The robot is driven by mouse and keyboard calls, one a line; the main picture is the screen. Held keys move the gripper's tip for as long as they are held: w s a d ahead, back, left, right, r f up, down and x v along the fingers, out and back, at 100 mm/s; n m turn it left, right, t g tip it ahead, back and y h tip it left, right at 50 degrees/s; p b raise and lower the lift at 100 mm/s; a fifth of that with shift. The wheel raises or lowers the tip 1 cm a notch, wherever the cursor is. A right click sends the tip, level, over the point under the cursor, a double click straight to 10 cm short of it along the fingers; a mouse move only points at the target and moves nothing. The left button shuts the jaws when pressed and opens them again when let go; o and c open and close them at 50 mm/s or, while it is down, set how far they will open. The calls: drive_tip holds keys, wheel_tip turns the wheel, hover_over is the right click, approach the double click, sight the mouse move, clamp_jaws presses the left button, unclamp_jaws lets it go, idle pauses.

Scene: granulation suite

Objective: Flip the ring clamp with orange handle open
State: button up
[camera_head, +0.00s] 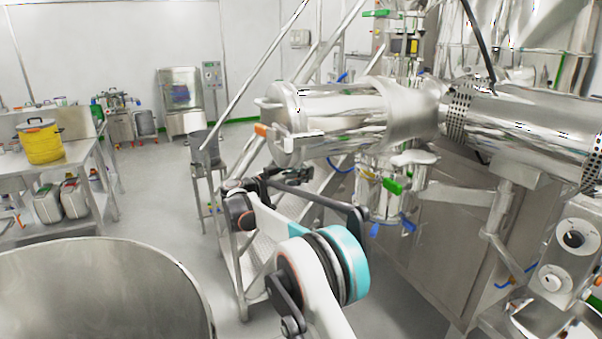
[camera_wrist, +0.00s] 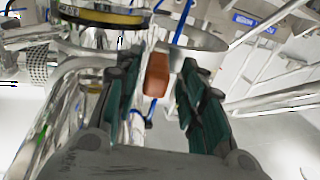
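The orange handle (camera_head: 261,130) is at the left end of the horizontal steel cylinder (camera_head: 340,105), next to a bright metal bar. The ring clamp (camera_head: 279,112) seems to run around that cylinder end; its latch is too small to read. In the wrist view the orange handle (camera_wrist: 157,74) shows between my two green-padded fingers, with a gap on each side. My gripper (camera_wrist: 160,90) is open and empty. In the head view my gripper (camera_head: 268,181) is dark and sits below the handle, apart from it.
Steel stairs with rails (camera_head: 250,225) stand behind my arm. A valve with a green handle (camera_head: 392,186) hangs under the cylinder to the right. A large steel drum (camera_head: 95,290) is at front left. A table with a yellow pot (camera_head: 40,142) stands at far left.

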drive_tip(key=v, duration=1.2)
